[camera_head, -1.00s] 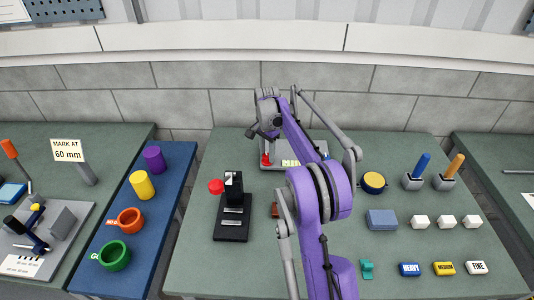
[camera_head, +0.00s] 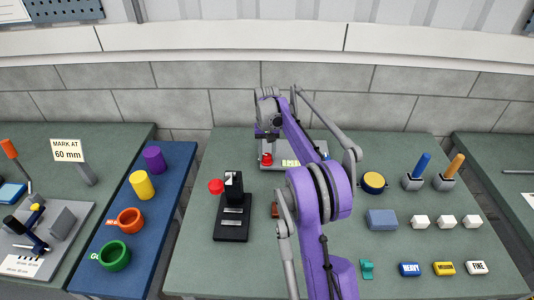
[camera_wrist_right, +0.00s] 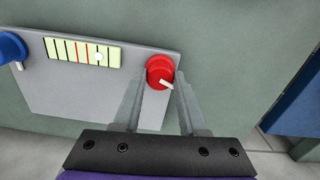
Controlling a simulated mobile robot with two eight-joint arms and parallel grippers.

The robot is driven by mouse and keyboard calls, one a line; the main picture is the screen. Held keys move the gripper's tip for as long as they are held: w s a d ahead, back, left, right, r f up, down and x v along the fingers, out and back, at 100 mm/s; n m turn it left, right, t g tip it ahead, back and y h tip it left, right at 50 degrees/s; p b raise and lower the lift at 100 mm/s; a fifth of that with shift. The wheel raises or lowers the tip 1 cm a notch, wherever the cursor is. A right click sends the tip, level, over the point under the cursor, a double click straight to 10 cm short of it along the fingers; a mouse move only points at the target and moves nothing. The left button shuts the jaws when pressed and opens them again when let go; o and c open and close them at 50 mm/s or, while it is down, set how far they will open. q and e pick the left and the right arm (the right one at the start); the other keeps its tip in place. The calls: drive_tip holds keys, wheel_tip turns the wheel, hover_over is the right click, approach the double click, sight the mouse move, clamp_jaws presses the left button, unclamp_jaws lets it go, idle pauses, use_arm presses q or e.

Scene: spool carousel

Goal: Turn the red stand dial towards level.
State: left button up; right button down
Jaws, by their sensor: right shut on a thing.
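The red dial (camera_head: 267,160) stands at the near left corner of the grey stand plate (camera_head: 315,137). In the right wrist view the red dial (camera_wrist_right: 158,69) has a white pointer aimed to the lower right. My right gripper (camera_wrist_right: 161,77) is shut on it, one finger on each side. A pale yellow-green vial (camera_wrist_right: 67,49) with dark and red lines lies on the plate; its white bubble (camera_wrist_right: 98,57) sits toward the right end, right of the red lines. A blue dial (camera_wrist_right: 9,47) is at the plate's left. My left gripper is not in view.
A black stand with a red knob (camera_head: 216,186) is left of my right arm. A yellow-topped round tin (camera_head: 373,182), a blue block (camera_head: 382,219) and several small blocks are on the right. A wall stands behind the bench.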

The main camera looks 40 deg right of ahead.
sight(267, 156)
drive_tip(key=shift+n, duration=0.5)
drive_tip(key=shift+c, duration=2.3)
unclamp_jaws()
wheel_tip(267, 156, up, 11)
drive_tip(key=shift+p, duration=0.45)
drive_tip(key=shift+f, duration=0.1)
